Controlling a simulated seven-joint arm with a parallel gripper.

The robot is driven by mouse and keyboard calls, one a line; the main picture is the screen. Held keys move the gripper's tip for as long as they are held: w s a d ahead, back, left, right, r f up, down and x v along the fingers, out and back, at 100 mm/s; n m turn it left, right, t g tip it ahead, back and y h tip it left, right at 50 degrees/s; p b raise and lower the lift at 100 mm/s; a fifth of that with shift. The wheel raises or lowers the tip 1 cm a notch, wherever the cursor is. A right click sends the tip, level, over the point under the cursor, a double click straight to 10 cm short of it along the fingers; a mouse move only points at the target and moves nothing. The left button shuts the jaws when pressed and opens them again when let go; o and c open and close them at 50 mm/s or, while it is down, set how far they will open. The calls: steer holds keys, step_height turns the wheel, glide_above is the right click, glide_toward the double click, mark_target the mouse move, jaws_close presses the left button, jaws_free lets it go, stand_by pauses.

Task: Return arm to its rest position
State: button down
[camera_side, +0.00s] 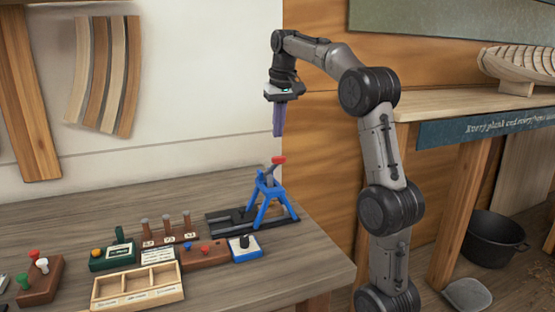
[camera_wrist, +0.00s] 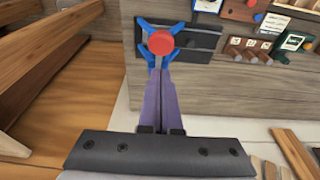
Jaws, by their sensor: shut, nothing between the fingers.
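My gripper (camera_side: 278,133) hangs in the air above the back of the workbench in the side view, its purple fingers pointing down. The fingers are shut with nothing between them. In the wrist view my gripper (camera_wrist: 160,75) shows as two purple fingers close together. Below it and apart from it, a blue stand (camera_side: 268,200) with a red-topped lever (camera_side: 278,160) stands on a dark base plate (camera_side: 225,222). In the wrist view the red knob (camera_wrist: 160,42) appears just beyond the fingertips.
On the workbench (camera_side: 150,200) are a wooden compartment tray (camera_side: 137,302), a green block (camera_side: 112,262), several upright pegs (camera_side: 167,225) and a brown block with coloured knobs (camera_side: 40,285). A shelf with a boat model (camera_side: 520,62) is at right. A black pot (camera_side: 492,238) stands below.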

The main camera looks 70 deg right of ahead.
steer(key=s+a+r+n+t, duration=0.1)
steer(key=s+a+n, duration=0.2)
steer(key=a, duration=0.7)
steer(key=s+a+r+n+t, duration=0.1)
steer(key=s+a+r+n, duration=0.15)
steer(key=a, duration=0.75)
steer(key=s+a+f+n, duration=0.1)
steer(key=s+a+f, duration=0.2)
steer(key=f, duration=0.2)
steer(key=s+a+f+n+t+y, duration=0.1)
steer(key=s+a+f, duration=0.1)
steer(key=s+f, duration=0.2)
steer(key=s+a+f+n+t, duration=0.1)
steer(key=s+a+f, duration=0.2)
steer(key=f, duration=0.5)
steer(key=shift+s+a+f+y, duration=0.2)
steer(key=shift+s+a+y, duration=0.1)
steer(key=shift+s, duration=0.2)
steer(key=shift+n, duration=0.25)
